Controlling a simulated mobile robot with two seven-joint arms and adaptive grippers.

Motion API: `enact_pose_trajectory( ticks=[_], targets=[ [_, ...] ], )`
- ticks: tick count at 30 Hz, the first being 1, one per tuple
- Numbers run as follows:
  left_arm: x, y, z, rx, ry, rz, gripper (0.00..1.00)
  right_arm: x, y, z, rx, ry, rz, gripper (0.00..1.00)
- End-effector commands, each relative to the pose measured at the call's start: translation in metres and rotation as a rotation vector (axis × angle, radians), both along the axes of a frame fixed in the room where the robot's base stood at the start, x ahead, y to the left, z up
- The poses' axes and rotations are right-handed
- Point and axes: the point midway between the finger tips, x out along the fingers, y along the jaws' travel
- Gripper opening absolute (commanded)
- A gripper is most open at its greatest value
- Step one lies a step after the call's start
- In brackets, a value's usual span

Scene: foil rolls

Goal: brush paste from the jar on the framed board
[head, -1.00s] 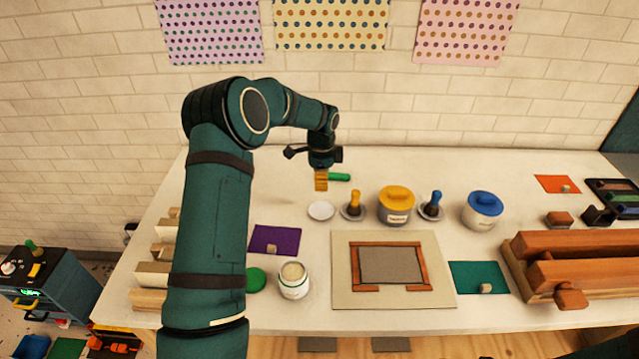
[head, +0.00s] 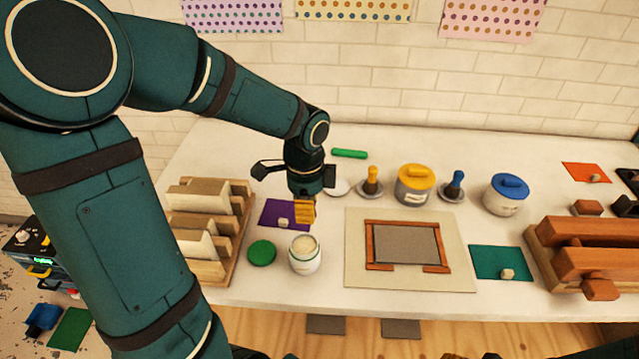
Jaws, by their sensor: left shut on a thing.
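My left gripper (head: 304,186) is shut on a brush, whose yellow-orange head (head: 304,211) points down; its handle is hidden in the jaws. The brush head is in the air just behind and above the open white jar (head: 305,262). Pale paste shows in the jar's mouth. The jar's green lid (head: 262,252) lies on the table to its left. The framed board (head: 459,270) is a beige board to the jar's right, with reddish-brown strips (head: 373,246) around a grey panel (head: 407,243). The front strip has a gap. My right gripper is not in view.
A purple mat (head: 271,213) lies behind the jar, and a wooden rack (head: 232,249) stands left. A green rod (head: 349,153), white disc, two stamps and yellow-lidded (head: 414,190) and blue-lidded (head: 506,198) pots stand behind. Wooden beams (head: 592,235) are at right.

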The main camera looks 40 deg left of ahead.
Motion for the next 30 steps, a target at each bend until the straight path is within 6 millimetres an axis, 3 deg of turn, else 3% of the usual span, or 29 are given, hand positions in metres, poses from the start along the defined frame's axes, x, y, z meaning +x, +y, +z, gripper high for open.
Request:
enact_pose_trajectory(
  ticks=[6, 14, 30],
  targets=[
    [-0.026, -0.008, -0.004, 0.003, 0.002, 0.000, 0.00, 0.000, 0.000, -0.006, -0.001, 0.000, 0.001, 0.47],
    [-0.027, -0.009, -0.016, 0.003, 0.002, 0.000, 0.00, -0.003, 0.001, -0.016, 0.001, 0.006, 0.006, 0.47],
    [-0.027, -0.008, -0.063, 0.002, 0.002, 0.001, 0.00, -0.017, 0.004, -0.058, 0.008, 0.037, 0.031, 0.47]
  ],
)
